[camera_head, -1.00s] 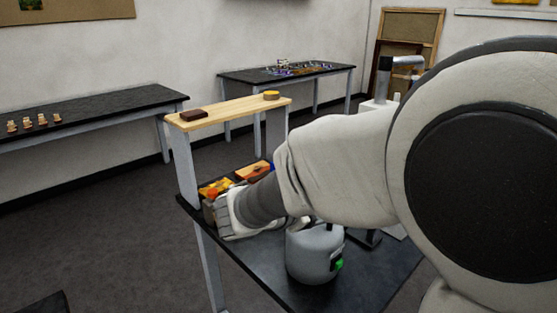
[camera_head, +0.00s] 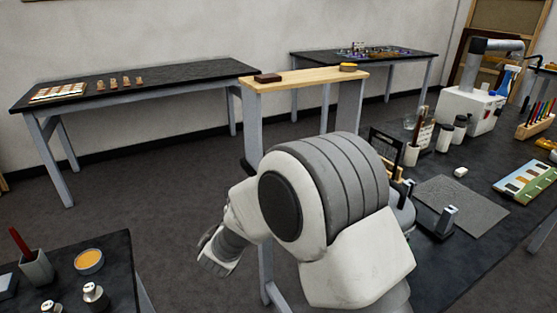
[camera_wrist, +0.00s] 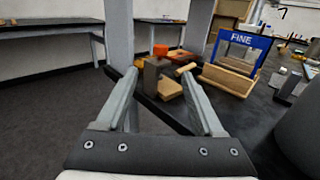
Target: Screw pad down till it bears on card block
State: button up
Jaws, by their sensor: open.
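In the wrist view my gripper (camera_wrist: 159,75) is open, its two grey fingers wide apart with nothing held between them. Beyond the fingertips, on the edge of a dark worktop, stands a small grey upright (camera_wrist: 151,76) with an orange-red piece (camera_wrist: 160,50) near its top. A tan block (camera_wrist: 169,88), possibly the card block, lies beside it. I cannot make out the pad or whether it touches the block. In the head view my forearm hides this spot, and my wrist hangs low at the left of the wooden shelf.
A blue frame marked FINE (camera_wrist: 243,40) with a wooden tray (camera_wrist: 228,80) stands right of the block. The shelf (camera_head: 305,79) holds a brown block and a yellow tin. The right bench (camera_head: 480,250) carries cups and a grey mat (camera_head: 460,205). Dark floor is open at left.

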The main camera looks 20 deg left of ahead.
jog(key=w, duration=1.5)
jog(key=shift+a+b, duration=0.35)
jog(key=shift+b, duration=0.05)
grip_shut()
